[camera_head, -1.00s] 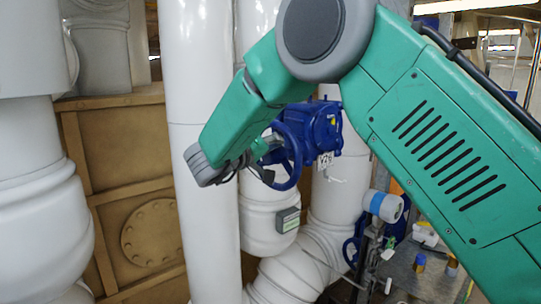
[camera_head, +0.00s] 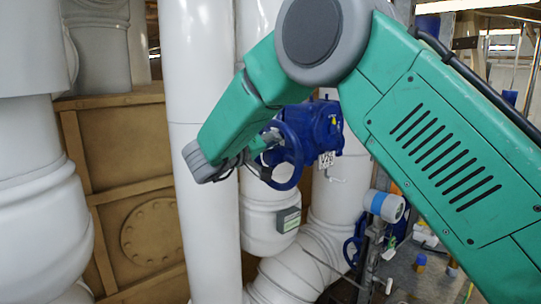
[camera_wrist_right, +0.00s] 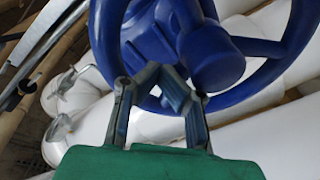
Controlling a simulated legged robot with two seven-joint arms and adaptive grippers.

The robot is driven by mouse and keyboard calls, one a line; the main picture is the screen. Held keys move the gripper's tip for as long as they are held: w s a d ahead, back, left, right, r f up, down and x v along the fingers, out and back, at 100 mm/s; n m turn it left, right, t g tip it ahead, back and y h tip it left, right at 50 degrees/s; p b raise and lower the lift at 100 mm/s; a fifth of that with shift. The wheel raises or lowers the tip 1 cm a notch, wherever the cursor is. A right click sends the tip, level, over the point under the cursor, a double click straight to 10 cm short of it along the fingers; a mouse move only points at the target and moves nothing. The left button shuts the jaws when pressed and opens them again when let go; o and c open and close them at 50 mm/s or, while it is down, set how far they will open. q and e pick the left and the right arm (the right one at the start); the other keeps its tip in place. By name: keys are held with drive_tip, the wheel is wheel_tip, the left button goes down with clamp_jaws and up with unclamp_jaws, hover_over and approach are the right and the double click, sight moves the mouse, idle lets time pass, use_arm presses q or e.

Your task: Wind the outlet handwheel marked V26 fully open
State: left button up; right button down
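The blue handwheel (camera_head: 288,158) stands on a blue valve body (camera_head: 318,127) between white pipes. A small white tag (camera_head: 327,160) hangs at the valve; its marking is too small to read surely. My right gripper (camera_head: 264,162) is at the left side of the wheel, partly hidden by my green wrist. In the right wrist view, the wheel's rim and hub (camera_wrist_right: 212,62) fill the upper part. My right gripper's fingers (camera_wrist_right: 162,75) overlap the rim, their tips drawn close together. I see nothing clearly clamped between them. My left gripper is not in view.
A tall white pipe (camera_head: 200,215) stands close left of the wheel, behind my wrist. A grey box with a pale face (camera_head: 288,219) sits on the pipe below. A white and blue instrument (camera_head: 384,205) and another blue handwheel (camera_head: 352,250) are lower right.

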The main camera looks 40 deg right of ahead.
drive_tip(key=shift+s+f, duration=0.15)
drive_tip(key=shift+s, duration=0.35)
drive_tip(key=shift+s+a, duration=0.1)
drive_tip(key=shift+a, duration=0.05)
drive_tip(key=v, duration=1.1)
drive_tip(key=shift+a, duration=0.35)
drive_tip(key=shift+d+f, duration=0.1)
drive_tip(key=shift+f, duration=0.05)
